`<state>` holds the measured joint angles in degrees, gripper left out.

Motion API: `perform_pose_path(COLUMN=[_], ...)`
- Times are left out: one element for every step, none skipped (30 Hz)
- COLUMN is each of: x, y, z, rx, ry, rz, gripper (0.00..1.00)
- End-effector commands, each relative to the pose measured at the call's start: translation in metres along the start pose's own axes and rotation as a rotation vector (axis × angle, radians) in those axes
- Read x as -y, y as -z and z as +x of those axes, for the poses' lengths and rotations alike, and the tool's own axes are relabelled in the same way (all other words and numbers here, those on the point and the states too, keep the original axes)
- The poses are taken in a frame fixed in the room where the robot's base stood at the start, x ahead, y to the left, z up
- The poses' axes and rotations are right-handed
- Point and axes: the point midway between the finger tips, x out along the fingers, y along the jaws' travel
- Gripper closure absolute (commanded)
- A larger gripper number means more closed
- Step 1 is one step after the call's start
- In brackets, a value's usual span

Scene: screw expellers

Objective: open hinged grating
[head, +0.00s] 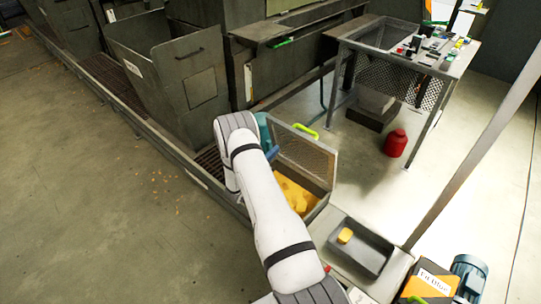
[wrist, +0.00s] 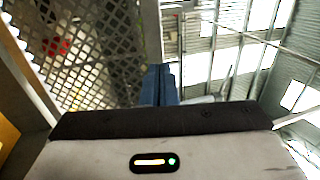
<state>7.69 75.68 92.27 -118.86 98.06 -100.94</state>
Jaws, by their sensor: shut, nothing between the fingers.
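The hinged grating (head: 304,154) is a mesh panel in a grey frame, raised and tilted up over a box of yellow material (head: 297,194). A bright green handle (head: 305,131) is on its upper edge. My gripper (head: 271,152) is at the grating's left side, partly hidden by my white arm. In the wrist view the blue fingers (wrist: 160,86) are together with nothing between them. There the mesh (wrist: 85,45) fills the upper left, and its frame bar (wrist: 149,35) is just behind the fingers. I cannot tell whether they touch it.
A grey tray (head: 362,252) with a yellow block (head: 345,236) is at the front right. A workbench (head: 405,52) with small parts stands behind, with a red container (head: 396,143) beneath. A grey hopper (head: 180,75) is at left.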

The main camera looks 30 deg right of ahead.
Motion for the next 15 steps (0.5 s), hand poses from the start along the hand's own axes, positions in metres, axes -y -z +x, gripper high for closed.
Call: perform_pose_path(x=[0.001, 0.001, 0.001, 0.001, 0.001, 0.001, 0.001, 0.001, 0.001, 0.001, 0.001, 0.001, 0.001, 0.001, 0.001], y=[0.001, 0.001, 0.001, 0.001, 0.001, 0.001, 0.001, 0.001, 0.001, 0.001, 0.001, 0.0, 0.0, 0.0, 0.0], z=[0.013, 0.019, 0.028, 0.034, 0.04, 0.048, 0.053, 0.058, 0.064, 0.068, 0.072, 0.076, 0.079, 0.081, 0.083], rx=[-0.005, -0.005, -0.004, -0.005, -0.004, -0.004, -0.004, -0.003, -0.003, -0.003, -0.002, -0.002, -0.001, -0.001, -0.001], ry=[0.001, 0.001, 0.001, 0.001, 0.001, 0.001, 0.0, 0.0, 0.001, 0.001, 0.0, 0.0, -0.001, 0.0, 0.0], rz=[0.001, 0.001, 0.002, 0.003, 0.002, 0.001, 0.002, 0.002, 0.002, 0.002, 0.002, 0.001, 0.001, 0.001, 0.002], gripper=[1.0, 1.0, 1.0, 1.0, 1.0, 1.0, 1.0, 1.0, 1.0, 1.0, 1.0, 1.0, 1.0, 1.0, 1.0])
